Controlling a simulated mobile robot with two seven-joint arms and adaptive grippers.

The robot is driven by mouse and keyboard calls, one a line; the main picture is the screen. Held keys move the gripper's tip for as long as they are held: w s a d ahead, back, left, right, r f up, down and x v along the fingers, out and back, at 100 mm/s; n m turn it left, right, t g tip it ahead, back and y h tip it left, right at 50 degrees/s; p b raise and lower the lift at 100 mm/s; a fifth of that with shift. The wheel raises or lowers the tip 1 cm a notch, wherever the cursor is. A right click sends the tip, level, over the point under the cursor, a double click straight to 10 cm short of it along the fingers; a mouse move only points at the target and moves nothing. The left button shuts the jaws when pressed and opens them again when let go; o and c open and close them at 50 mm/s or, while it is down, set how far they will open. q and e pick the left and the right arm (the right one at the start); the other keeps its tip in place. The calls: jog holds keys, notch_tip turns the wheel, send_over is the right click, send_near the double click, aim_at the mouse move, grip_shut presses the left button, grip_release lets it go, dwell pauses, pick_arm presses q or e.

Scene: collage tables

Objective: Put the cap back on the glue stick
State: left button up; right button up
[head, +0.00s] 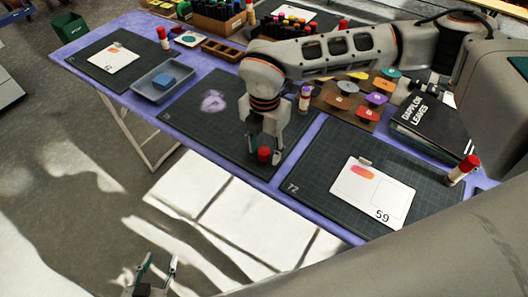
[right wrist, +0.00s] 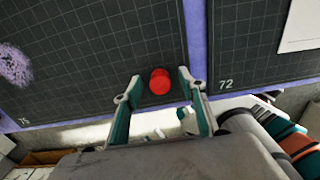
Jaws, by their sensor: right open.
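A small red cap (head: 264,155) stands near the front edge of the middle dark mat (head: 190,118). It also shows in the right wrist view (right wrist: 160,82). My right gripper (head: 264,142) points down over it, open, with one finger on each side and gaps between the fingers and the cap. A glue stick (head: 305,99) with a purplish top and no red cap on it stands at the back right of this mat. My left gripper (head: 160,264) is open and empty, low over the floor, away from the table.
A red-capped glue stick (head: 463,169) stands at the right mat, beside a white card (head: 372,193). Black books (head: 432,125) and a board of coloured discs (head: 350,103) lie behind. A grey-blue tray (head: 160,82) is at left. Another red-capped stick (head: 163,39) stands farther back.

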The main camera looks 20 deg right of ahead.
aim_at(264, 150)
jog(key=c, duration=0.7)
jog(key=shift+c, duration=0.2)
jog(key=shift+r, duration=0.2)
notch_tip(264, 150, up, 20)
jog(key=p, duration=0.1)
jog(key=shift+f, duration=0.15)
